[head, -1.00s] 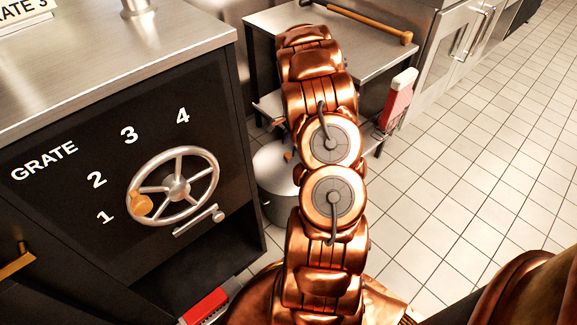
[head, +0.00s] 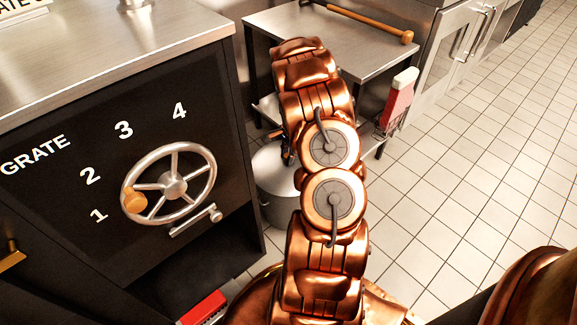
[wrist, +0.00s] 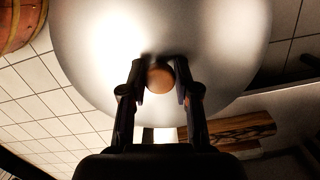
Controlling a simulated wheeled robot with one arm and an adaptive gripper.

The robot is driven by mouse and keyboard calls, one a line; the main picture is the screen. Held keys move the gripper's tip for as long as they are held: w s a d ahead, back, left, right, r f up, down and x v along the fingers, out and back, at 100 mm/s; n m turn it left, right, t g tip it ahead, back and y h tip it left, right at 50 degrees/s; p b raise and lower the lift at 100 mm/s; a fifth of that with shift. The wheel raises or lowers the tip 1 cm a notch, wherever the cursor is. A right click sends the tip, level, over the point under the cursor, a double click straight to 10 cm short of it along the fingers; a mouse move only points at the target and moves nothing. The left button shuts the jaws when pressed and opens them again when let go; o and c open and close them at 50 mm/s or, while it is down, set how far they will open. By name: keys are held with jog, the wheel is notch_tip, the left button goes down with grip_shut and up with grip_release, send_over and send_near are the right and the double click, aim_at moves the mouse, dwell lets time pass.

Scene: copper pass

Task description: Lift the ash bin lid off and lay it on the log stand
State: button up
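The ash bin (head: 274,207) is a round grey metal bin on the floor beside the dark cabinet, partly hidden behind my arm in the head view. Its pale round lid (wrist: 215,50) fills the upper part of the wrist view and has a round wooden knob (wrist: 160,77). My gripper (wrist: 161,72) has one dark finger on each side of the knob, with narrow gaps showing; it looks open. My arm hides the gripper in the head view. Split logs (wrist: 240,130) show at the lower right of the wrist view; the stand under them is not clear.
A black cabinet with a grate wheel (head: 174,186) stands at the left. A steel table (head: 350,40) with a wooden-handled tool on top is behind my arm. A red and white object (head: 400,98) hangs at its right side. Tiled floor (head: 470,180) is clear to the right.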

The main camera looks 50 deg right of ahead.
grip_shut()
jog(key=shift+r, duration=0.15)
dwell(0.4)
